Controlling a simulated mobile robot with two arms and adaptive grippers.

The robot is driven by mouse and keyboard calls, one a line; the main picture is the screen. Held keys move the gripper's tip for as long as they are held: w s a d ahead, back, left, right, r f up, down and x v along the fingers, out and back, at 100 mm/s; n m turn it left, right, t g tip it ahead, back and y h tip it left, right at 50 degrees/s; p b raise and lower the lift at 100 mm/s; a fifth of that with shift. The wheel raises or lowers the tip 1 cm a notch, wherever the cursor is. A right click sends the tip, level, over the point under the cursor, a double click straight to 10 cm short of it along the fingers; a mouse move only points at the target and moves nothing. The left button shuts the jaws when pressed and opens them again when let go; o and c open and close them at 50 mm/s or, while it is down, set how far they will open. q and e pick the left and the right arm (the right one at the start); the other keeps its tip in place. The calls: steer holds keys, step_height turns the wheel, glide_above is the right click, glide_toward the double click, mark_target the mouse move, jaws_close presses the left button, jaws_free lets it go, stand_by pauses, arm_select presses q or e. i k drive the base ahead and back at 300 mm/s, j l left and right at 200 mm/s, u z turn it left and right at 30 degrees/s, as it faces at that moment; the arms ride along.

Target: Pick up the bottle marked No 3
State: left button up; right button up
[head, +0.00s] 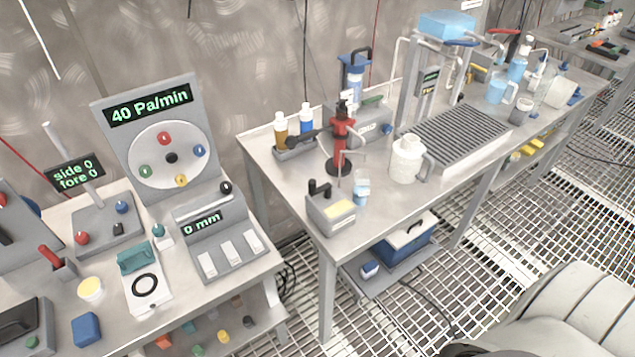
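No marking "No 3" can be read on any bottle. A small amber bottle with a white cap (281,131) and a small blue bottle with a white cap (306,119) stand upright in a grey holder (297,150) at the left back of the middle bench. A bottle of blue liquid (517,68) stands at the far right end of the bench. A small pale bottle with a teal cap (160,236) stands on the left table. Neither of my grippers is in view.
A red stand (341,135), white jug (407,158), blue-filled cup (362,191) and grey box (331,211) crowd the front of the middle bench (386,232). A ribbed rack (460,135) lies behind. A control panel (153,125) rises on the left table.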

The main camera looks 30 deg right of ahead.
mark_target(362, 177)
steer(key=z, duration=1.25)
steer(key=i+l+u, duration=0.25)
steer(key=l, duration=0.4)
steer(key=l+u, duration=0.3)
steer(key=l, duration=0.3)
steer(key=i+l+u, duration=0.1)
steer(key=l+u, duration=0.15)
steer(key=l, duration=0.45)
